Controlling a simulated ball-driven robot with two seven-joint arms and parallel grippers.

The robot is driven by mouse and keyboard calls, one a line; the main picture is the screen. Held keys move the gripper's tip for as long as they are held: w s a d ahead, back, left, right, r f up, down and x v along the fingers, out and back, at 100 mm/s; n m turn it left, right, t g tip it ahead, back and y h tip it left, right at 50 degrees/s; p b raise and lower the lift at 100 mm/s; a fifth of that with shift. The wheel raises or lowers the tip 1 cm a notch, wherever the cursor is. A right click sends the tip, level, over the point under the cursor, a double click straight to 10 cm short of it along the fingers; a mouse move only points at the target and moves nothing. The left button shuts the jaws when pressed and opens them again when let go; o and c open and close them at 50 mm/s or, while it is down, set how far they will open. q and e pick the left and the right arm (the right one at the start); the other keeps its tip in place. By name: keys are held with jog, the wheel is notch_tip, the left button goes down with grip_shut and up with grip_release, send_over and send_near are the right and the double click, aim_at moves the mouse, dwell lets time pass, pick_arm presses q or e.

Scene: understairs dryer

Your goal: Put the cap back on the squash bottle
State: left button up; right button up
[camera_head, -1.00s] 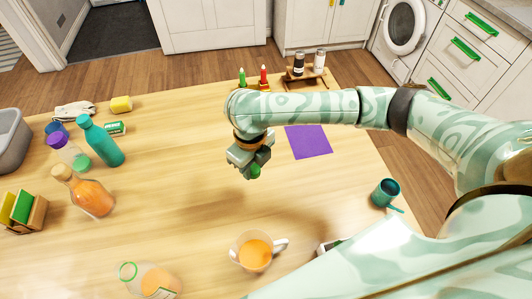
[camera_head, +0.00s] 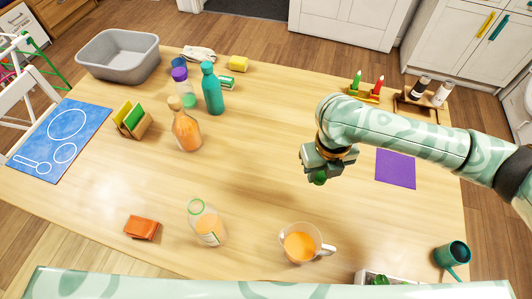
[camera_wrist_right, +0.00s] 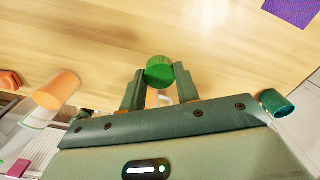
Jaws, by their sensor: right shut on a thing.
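In the head view the cap (camera_head: 319,179) shows below the jaws, above the table, well right of and behind the bottle. My left gripper is not in view.
A jug of orange drink (camera_head: 300,243) stands right of the bottle and a brown-red wallet-like item (camera_head: 142,228) left. A corked orange carafe (camera_head: 186,130) and teal bottle (camera_head: 211,90) stand farther back. The table between gripper and bottle is clear.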

jog(key=s+d+r+n, duration=0.1)
jog(key=d+r+n, duration=0.3)
jog(key=n, duration=1.2)
jog(key=s+d+r+n, duration=0.2)
jog(key=d+r+n, duration=0.3)
jog(key=n, duration=1.2)
notch_tip(320, 180, up, 5)
jog(key=shift+s+f, duration=0.15)
